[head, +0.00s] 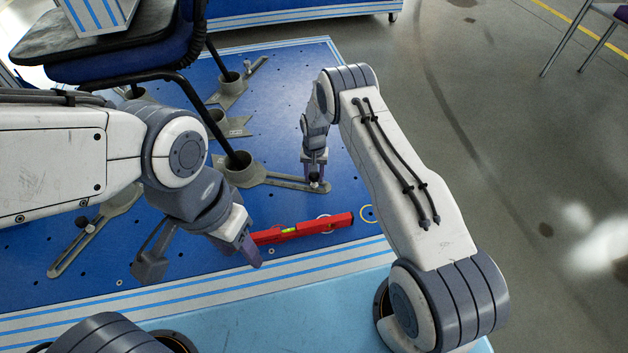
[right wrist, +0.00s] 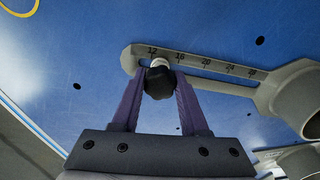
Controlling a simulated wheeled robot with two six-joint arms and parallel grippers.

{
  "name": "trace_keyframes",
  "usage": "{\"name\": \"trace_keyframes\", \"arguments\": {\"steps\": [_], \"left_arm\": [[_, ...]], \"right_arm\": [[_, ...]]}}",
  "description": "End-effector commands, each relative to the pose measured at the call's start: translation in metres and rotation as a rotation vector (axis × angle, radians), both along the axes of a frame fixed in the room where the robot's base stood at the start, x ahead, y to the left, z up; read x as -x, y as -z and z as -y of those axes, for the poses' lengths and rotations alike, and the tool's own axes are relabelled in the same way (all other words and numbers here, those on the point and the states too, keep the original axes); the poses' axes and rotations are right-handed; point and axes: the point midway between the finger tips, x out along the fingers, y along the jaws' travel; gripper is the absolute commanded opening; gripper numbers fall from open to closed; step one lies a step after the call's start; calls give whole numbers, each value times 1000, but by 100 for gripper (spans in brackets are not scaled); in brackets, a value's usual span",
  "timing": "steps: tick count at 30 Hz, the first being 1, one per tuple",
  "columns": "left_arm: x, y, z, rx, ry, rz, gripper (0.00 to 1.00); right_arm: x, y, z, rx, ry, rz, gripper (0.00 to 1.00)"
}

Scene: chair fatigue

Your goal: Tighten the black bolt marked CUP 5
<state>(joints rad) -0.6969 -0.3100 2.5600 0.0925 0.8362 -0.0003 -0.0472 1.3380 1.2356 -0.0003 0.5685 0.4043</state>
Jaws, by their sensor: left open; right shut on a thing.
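A black bolt knob (right wrist: 159,83) stands on the slotted arm (right wrist: 222,84) of a grey cup clamp, near the end of the slot. My right gripper (head: 315,178) reaches down to that slotted arm (head: 290,182) in the head view. In the right wrist view its purple fingers (right wrist: 160,88) are shut on the knob from both sides. The cup (head: 236,168) at the other end holds a chair leg. I cannot read a CUP 5 mark on it. My left gripper (head: 245,244) is open, above the plate by the red level, with its fingertips partly hidden.
A red level (head: 303,230) lies on the blue plate (head: 310,100) just right of my left gripper. Other cup clamps (head: 240,85) hold legs of the chair (head: 125,60), which stands at the upper left. Another slotted arm (head: 72,250) with a black knob lies at the left.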

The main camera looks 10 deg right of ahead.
Motion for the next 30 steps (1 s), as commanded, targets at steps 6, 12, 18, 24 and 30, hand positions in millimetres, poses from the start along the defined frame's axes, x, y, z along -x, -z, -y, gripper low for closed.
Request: {"name": "trace_keyframes", "arguments": {"steps": [6, 12, 18, 24, 30], "left_arm": [[0, -1, 0, 0, 0, 0, 50], [0, -2, 0, 0, 0, 0, 50], [0, -2, 0, 0, 0, 0, 50], [0, -2, 0, 0, 0, 0, 50], [0, -2, 0, 0, 0, 0, 50]], "right_arm": [[-1, -1, 0, 1, 121, 2, 0], [-1, 0, 0, 0, 328, 2, 0], [-1, 0, 0, 0, 351, 2, 0], [-1, 0, 0, 1, 348, 2, 72], [0, 0, 0, 1, 347, 1, 72]]}}
